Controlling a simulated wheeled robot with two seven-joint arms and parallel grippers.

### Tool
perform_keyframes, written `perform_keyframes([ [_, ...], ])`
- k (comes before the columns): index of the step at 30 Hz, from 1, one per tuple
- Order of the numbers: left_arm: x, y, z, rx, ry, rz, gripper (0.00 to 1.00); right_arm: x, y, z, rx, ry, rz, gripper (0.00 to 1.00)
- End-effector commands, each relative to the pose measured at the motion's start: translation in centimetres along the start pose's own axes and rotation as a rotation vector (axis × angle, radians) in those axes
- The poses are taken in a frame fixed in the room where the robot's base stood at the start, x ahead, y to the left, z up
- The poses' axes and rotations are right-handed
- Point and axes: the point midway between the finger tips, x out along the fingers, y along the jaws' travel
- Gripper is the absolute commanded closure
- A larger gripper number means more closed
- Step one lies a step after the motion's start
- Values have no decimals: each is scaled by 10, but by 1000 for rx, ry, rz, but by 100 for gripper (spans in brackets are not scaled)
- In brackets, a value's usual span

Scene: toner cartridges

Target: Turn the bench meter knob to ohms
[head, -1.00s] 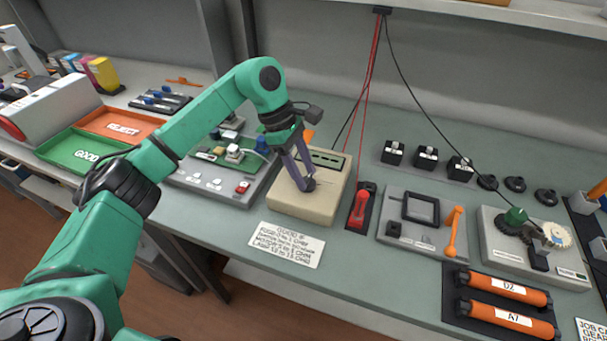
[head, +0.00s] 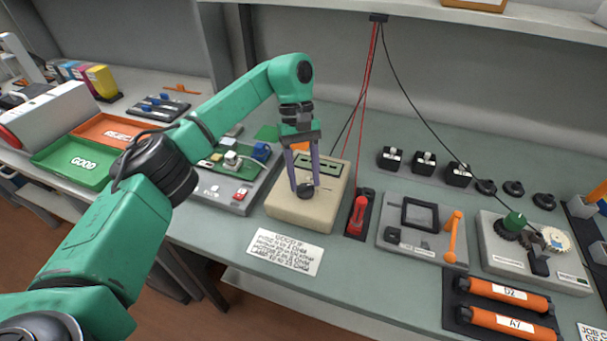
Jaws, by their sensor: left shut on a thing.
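The bench meter (head: 285,207) is a beige box on the green-grey bench, with a dark display (head: 330,168) on its top. Its black round knob (head: 305,191) sits on the top face. My left gripper (head: 305,186) points down over the meter. Its two purple-grey fingers stand on either side of the knob and are shut on it. The knob's pointer and the markings around it are too small to read. My right gripper is not in view.
A red probe (head: 358,214) in a black holder stands right of the meter. A printed card (head: 284,251) lies in front. A circuit board fixture (head: 228,192) is on the left. Red and black cables hang behind. Orange cartridges (head: 505,292) lie at front right.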

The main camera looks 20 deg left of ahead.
Motion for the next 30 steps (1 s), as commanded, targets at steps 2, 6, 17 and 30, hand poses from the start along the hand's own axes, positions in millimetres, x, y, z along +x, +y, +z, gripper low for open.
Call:
perform_keyframes([
  [2,-4,2,0,35,4,-7,100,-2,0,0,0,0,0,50],
  [6,-3,2,0,80,4,-27,100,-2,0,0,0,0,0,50],
  [17,-3,2,0,113,5,-40,100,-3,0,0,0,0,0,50],
  [30,-2,1,0,112,3,-43,20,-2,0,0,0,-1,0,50],
])
